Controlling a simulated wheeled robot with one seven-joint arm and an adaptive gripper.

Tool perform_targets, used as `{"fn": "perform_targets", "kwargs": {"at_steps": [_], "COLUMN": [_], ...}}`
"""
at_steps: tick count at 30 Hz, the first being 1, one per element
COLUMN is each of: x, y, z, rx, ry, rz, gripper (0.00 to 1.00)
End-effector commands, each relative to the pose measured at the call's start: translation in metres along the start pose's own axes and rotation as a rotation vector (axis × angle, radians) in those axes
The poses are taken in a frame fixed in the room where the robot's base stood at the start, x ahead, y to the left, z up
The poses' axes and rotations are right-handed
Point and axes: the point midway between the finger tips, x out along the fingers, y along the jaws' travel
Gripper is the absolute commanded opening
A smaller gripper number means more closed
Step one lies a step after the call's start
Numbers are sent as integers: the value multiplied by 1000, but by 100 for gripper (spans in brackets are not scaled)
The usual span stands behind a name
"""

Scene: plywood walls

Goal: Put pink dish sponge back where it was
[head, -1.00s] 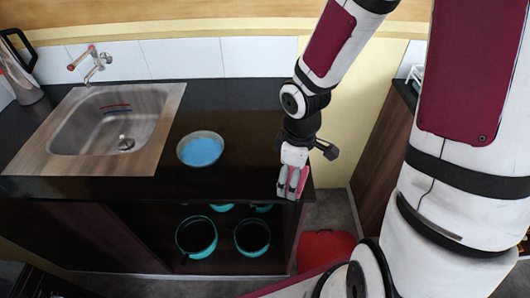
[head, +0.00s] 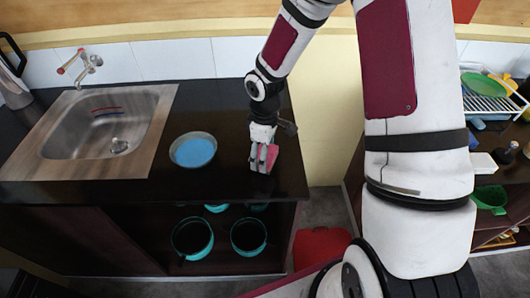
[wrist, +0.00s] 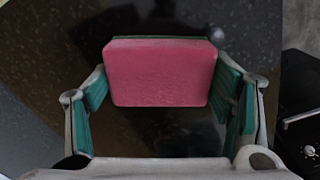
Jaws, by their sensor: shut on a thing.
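The pink dish sponge (wrist: 160,72) shows in the wrist view as a pink block with a thin green layer along its far edge. My gripper (wrist: 163,108) has a finger on each side of it and is shut on it. In the head view my gripper (head: 263,166) points down over the right end of the dark countertop (head: 225,185), to the right of the blue bowl. The sponge is a small pink patch (head: 264,153) between the fingers there. I cannot tell whether it touches the counter.
A bowl with blue inside (head: 193,150) stands left of my gripper. A sink (head: 105,125) is farther left. Teal pots (head: 192,238) sit on the shelf below. A dish rack (head: 490,95) stands at the far right. The counter behind the bowl is clear.

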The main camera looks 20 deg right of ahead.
Motion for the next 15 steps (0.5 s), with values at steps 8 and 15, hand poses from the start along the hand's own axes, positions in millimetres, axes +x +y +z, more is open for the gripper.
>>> {"fn": "perform_targets", "kwargs": {"at_steps": [8,15], "x": [2,3], "y": [0,0], "z": [0,0], "rx": [-1,-1], "ry": [1,1], "rz": [1,1], "gripper": [52,94]}}
